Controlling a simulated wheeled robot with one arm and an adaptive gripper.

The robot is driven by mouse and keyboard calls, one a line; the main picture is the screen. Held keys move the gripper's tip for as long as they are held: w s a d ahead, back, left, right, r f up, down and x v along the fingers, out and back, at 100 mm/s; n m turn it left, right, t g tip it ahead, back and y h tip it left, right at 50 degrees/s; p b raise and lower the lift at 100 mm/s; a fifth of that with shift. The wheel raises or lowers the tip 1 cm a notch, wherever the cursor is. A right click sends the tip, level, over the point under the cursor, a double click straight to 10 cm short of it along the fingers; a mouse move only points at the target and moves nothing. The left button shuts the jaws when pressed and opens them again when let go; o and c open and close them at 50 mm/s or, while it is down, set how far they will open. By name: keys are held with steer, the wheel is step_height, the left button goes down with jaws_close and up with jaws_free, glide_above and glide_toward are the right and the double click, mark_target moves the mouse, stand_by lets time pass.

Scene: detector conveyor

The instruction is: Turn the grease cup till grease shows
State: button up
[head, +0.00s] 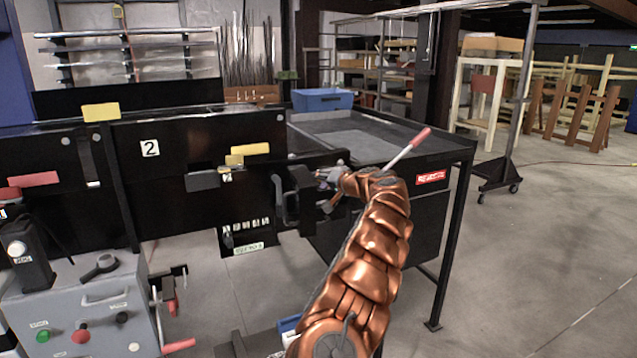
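My copper-coloured arm reaches up from the bottom to the end of the black conveyor (195,150). My gripper (300,196) is dark and sits against the dark conveyor side, close to a grey bracket-like part (279,200). I cannot tell whether its fingers are open or shut, or whether they touch anything. I cannot make out the grease cup for certain; it may be hidden behind or lost against my gripper. No grease can be made out. A small yellow block (234,160) sits above a small "2" tag (227,176), left of my gripper.
A black-framed table (425,141) with a blue bin (322,100) stands behind my arm. A red-handled lever (408,148) rises beside my wrist. A grey control box (75,310) with buttons and a red-handled crank (178,345) is at lower left.

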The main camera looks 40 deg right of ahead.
steer(key=shift+d+f+m+t+b, duration=0.15)
steer(key=shift+m+t+b, duration=0.1)
steer(key=shift+m+b, duration=0.3)
steer(key=shift+a+f+m+t+b, duration=0.15)
steer(key=shift+m+t+b, duration=0.1)
steer(key=shift+m+b, duration=0.3)
steer(key=m+t+y+b, duration=0.1)
steer(key=m+b, duration=0.1)
steer(key=m, duration=0.1)
steer(key=shift+d, duration=0.15)
steer(key=shift+m+t+b, duration=0.55)
steer(key=shift+m+t, duration=0.05)
steer(key=shift+m, duration=0.3)
steer(key=shift+r, duration=0.1)
steer(key=o, duration=1.1)
steer(key=shift+o, duration=0.2)
